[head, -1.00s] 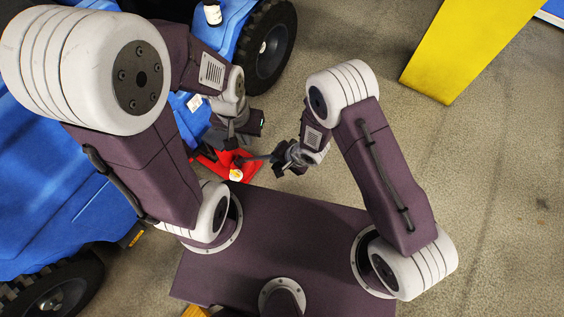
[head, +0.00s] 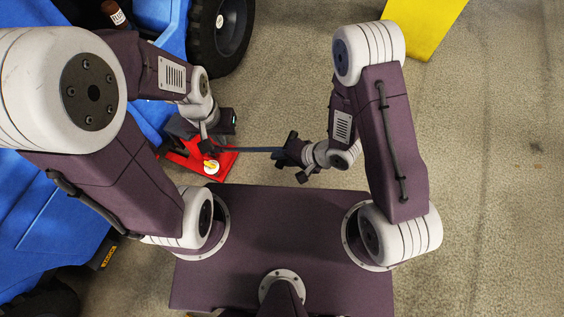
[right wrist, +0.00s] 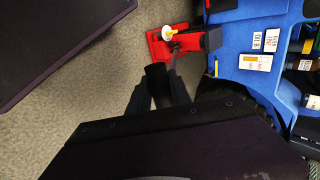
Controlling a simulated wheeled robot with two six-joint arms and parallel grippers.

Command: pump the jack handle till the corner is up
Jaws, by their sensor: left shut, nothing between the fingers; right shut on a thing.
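A red floor jack (head: 222,167) with a white and yellow cap lies low beside the blue vehicle; it also shows in the right wrist view (right wrist: 154,46). Its thin dark handle (head: 258,150) reaches right from the jack. My right gripper (head: 286,152) is shut on the handle's outer end; its dark fingers also show in the right wrist view (right wrist: 168,84). My left gripper (head: 218,126) is shut and empty beside the jack, near the vehicle's side. It partly hides the jack's far part. Where the jack meets the vehicle is hidden.
The blue vehicle (head: 40,205) fills the left, with a black wheel (head: 220,35) at the top. A yellow block (head: 422,25) stands at the top right. The concrete floor (head: 490,170) on the right is clear.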

